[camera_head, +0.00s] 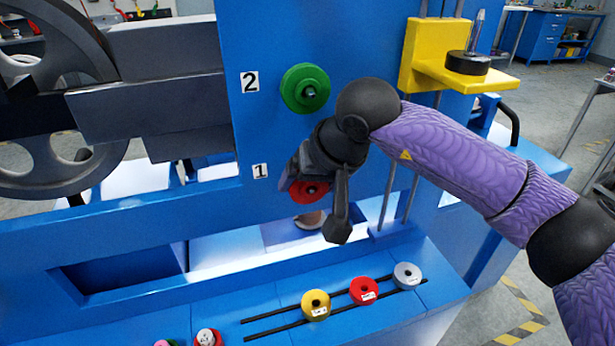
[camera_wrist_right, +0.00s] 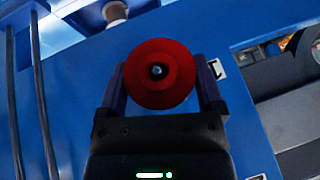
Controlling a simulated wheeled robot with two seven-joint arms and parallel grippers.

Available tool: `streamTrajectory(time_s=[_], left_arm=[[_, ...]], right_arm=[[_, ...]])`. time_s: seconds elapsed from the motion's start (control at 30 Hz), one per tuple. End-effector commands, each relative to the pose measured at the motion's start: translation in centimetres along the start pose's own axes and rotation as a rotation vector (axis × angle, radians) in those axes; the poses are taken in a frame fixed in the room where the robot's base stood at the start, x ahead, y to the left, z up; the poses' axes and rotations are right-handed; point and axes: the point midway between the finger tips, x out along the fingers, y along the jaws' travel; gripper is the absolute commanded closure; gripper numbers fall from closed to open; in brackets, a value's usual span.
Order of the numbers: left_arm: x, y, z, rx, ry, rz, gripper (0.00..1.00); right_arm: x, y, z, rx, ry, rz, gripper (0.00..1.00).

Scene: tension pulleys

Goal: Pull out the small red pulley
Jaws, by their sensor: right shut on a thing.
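The small red pulley (camera_head: 309,192) sits at the blue panel beside the label "1", partly hidden behind my right gripper (camera_head: 312,180). My left gripper is not in view.
A green pulley (camera_head: 305,89) is on the panel above, beside the label "2". Yellow (camera_head: 316,305), red (camera_head: 363,290) and grey (camera_head: 407,275) pulleys lie on the blue shelf below. A yellow bracket (camera_head: 459,62) stands out at the right. Large dark wheels (camera_head: 50,160) stand left.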

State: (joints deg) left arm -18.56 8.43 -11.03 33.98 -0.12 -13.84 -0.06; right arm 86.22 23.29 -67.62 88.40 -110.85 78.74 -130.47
Motion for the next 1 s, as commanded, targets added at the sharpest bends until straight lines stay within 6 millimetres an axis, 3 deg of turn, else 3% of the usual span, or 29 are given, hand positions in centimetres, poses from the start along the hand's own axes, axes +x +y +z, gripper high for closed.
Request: streamTrajectory(time_s=[1.0], left_arm=[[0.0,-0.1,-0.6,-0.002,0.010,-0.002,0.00]], right_arm=[[-1.2,0.1,2.2,0.000,0.000,0.000,0.78]])
